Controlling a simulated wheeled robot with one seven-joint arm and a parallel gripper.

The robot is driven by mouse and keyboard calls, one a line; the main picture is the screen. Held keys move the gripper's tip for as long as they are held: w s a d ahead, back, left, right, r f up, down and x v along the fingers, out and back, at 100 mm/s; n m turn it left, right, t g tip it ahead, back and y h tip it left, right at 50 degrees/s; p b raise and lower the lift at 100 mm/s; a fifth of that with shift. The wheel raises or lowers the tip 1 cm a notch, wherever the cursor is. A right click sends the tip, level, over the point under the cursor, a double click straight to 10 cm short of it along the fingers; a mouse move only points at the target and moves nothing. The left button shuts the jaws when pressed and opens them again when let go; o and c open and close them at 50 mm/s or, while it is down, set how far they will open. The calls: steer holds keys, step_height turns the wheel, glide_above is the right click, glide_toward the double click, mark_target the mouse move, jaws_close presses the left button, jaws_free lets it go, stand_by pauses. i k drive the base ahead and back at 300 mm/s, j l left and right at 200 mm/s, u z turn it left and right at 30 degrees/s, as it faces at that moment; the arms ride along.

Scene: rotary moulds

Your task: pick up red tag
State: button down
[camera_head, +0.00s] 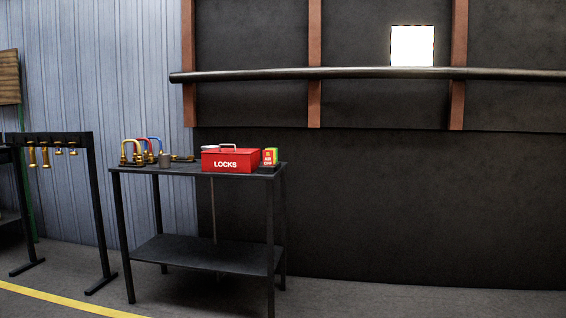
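A small red tag (268,157) with pale lettering stands upright at the right end of the dark table, just right of the red box. Yellow and green tags (275,154) show close behind its right side. The tags appear to rest in a low dark holder (268,169). My gripper is not in view.
A red box marked LOCKS (230,160) sits on the dark table (190,169). A rack with hanging brass pieces (55,138) is further left. Floor at right (400,300) is clear.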

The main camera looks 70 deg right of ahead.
mark_target(268, 160)
steer(key=k+z, duration=0.15)
steer(key=z, duration=2.15)
steer(key=i+l, duration=0.45)
steer(key=i, duration=0.15)
steer(key=j+u, duration=0.05)
